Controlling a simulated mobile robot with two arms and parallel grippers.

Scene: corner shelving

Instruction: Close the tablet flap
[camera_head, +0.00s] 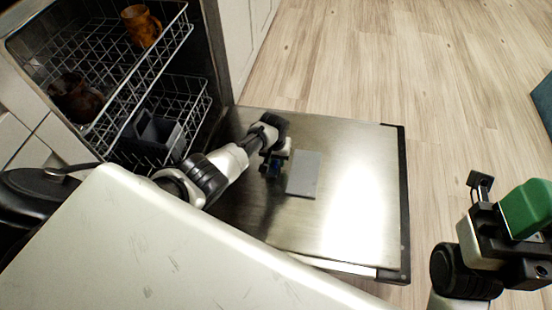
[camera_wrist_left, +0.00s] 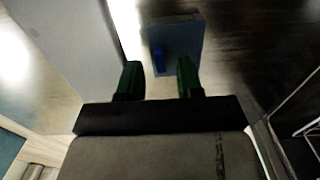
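The tablet flap (camera_head: 304,174) is a flat grey plate on the inner face of the lowered dishwasher door (camera_head: 350,165). It appears open, to the right of the compartment. In the left wrist view the flap (camera_wrist_left: 75,40) is a large grey panel at upper left. Beside it is the blue-grey tablet compartment (camera_wrist_left: 188,38), with a small blue block (camera_wrist_left: 159,58) in it. My left gripper (camera_head: 272,168) is over the door just left of the flap. Its green fingers (camera_wrist_left: 160,80) are apart, with nothing between them. My right gripper (camera_head: 503,205) is at far right, away from the door.
The dishwasher's upper rack (camera_head: 95,55) holds brown mugs (camera_head: 141,26). The lower rack (camera_head: 190,100) holds a dark grey item (camera_head: 153,133). A pale countertop (camera_head: 150,245) fills the lower left. Wooden floor (camera_head: 430,70) is clear beyond the door.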

